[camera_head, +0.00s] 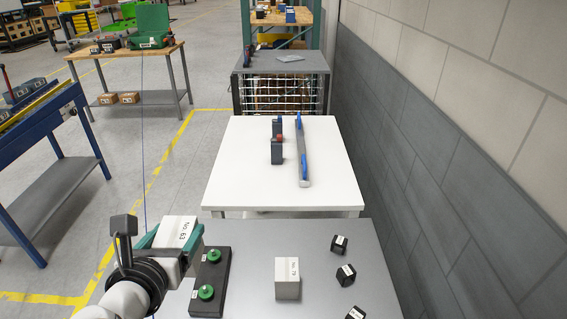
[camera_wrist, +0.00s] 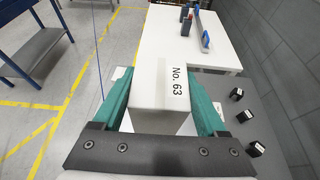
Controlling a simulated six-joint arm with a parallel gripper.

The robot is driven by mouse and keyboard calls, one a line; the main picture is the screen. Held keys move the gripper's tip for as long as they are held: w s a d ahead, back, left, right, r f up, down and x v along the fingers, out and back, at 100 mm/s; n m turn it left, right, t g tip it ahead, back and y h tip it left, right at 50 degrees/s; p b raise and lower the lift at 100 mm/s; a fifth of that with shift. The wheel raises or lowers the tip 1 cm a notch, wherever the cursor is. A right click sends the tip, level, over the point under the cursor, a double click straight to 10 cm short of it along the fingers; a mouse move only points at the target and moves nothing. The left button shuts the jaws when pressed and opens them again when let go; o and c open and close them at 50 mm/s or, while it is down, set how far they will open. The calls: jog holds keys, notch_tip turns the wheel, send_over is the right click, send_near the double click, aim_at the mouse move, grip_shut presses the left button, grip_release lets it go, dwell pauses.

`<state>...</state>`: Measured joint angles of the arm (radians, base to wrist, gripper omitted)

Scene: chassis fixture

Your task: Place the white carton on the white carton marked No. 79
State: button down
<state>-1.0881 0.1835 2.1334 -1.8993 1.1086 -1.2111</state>
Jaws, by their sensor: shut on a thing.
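My gripper (camera_head: 172,243) is at the left edge of the grey table, its green fingers shut on a white carton (camera_head: 186,231) marked No. 63. The held carton also fills the middle of the wrist view (camera_wrist: 163,92), between the two fingers (camera_wrist: 163,108). The white carton marked No. 79 (camera_head: 287,285) stands on the grey table in the head view, to the right of my gripper and apart from it. Its top looks bare.
A dark box with two green knobs (camera_head: 212,283) lies between my gripper and carton No. 79. Several small black blocks (camera_head: 346,274) lie on the right of the grey table (camera_head: 318,262). A white table (camera_head: 240,180) behind holds dark blocks and a blue-ended bar. A wall stands right.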

jog(key=d+f+m+g+h, duration=0.45)
jog(key=d+m+h, duration=0.3)
jog(key=d, duration=0.25)
jog(key=d+f+m+g+h, duration=0.4)
jog(key=d+m+g+h, duration=0.3)
jog(key=d, duration=0.4)
jog(key=s+d+f+m+g+y, duration=0.2)
jog(key=s+m+g+y, duration=0.2)
jog(key=m+g+y, duration=0.55)
jog(key=s+d+f+m+g+y, duration=0.2)
jog(key=s+m+g+y, duration=0.3)
jog(key=m, duration=0.7)
jog(key=w+d+r+m+t+y, duration=0.2)
jog(key=w+r+m+t+y, duration=0.45)
jog(key=m+t, duration=0.35)
jog(key=w+d+r+m+t+y, duration=0.3)
jog(key=w+r+m+t+y, duration=0.4)
jog(key=m, duration=0.6)
jog(key=h, duration=0.1)
send_over(287, 269)
jog(key=shift+t, duration=0.3)
jog(key=shift+f, duration=8.65)
jog(key=shift+f, duration=0.1)
